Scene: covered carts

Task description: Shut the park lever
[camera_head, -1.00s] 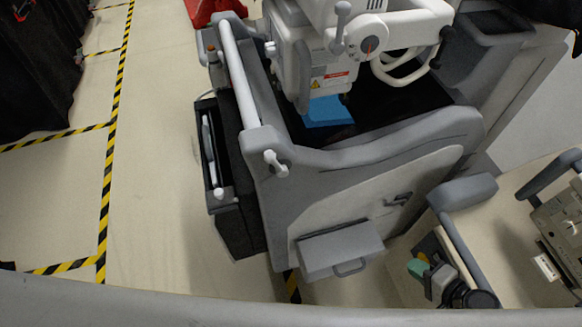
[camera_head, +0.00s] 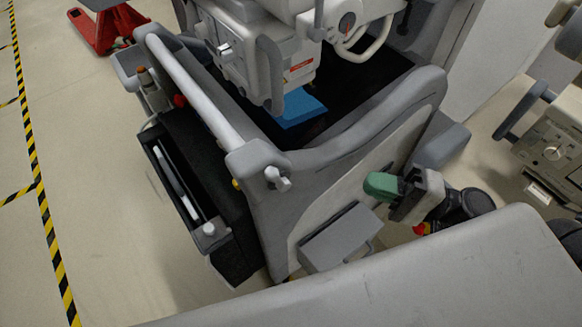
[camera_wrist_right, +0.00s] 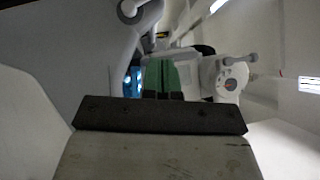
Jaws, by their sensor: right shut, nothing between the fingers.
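A large grey-and-white cart (camera_head: 340,160) fills the middle of the head view. A short pale lever (camera_head: 277,178) sticks out at its near corner, below the end of a long handrail (camera_head: 195,88); I cannot tell for sure that it is the park lever. My right gripper (camera_head: 381,186), with green fingertips, is beside the cart's near right side, apart from and to the right of that lever. Its fingers are shut and empty; they also show in the right wrist view (camera_wrist_right: 161,76). My left gripper is not in view.
A grey box (camera_head: 338,237) juts from the cart's near side, just below my right gripper. A dial (camera_head: 346,24) sits on the white unit atop the cart. A beige machine (camera_head: 555,140) stands at the right, a red object (camera_head: 105,22) at the back left. The left floor is clear.

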